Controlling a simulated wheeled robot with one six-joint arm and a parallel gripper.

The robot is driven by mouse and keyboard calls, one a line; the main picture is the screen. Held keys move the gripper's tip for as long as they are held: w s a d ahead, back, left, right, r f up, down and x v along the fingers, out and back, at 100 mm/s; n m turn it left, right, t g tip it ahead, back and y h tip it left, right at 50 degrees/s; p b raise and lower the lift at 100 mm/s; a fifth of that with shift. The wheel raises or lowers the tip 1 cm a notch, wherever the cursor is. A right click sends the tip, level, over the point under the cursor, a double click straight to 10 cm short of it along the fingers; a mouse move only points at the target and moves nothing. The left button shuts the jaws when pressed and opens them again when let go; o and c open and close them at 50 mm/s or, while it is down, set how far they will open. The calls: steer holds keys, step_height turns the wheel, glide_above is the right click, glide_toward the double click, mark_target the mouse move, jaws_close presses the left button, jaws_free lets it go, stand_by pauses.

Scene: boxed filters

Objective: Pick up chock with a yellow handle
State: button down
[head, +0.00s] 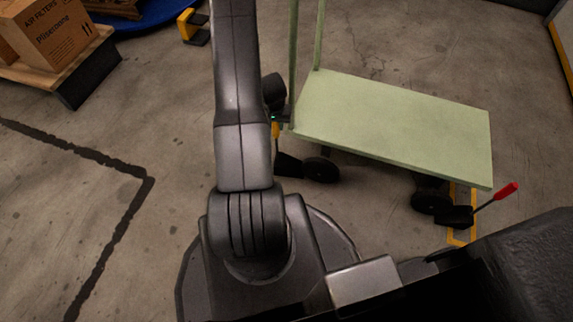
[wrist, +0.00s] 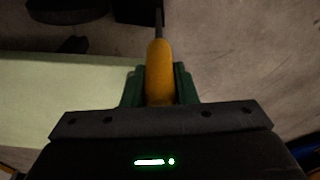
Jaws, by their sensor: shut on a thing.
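The chock's yellow handle (wrist: 160,66) stands between the green fingers of my gripper (wrist: 158,88) in the wrist view, and the gripper is shut on it. A thin dark rod runs from the handle to the black chock body at the top of that view. My arm hides most of the gripper there.
A pale green cart (head: 400,125) stands to the right of my gripper, its upright posts close to the arm. Another chock with a red handle (head: 507,190) lies by its front right wheel. Boxes on a pallet (head: 85,65) stand far left. Floor at left is clear.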

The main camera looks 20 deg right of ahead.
steer(key=shift+r, duration=0.25)
stand_by(0.7)
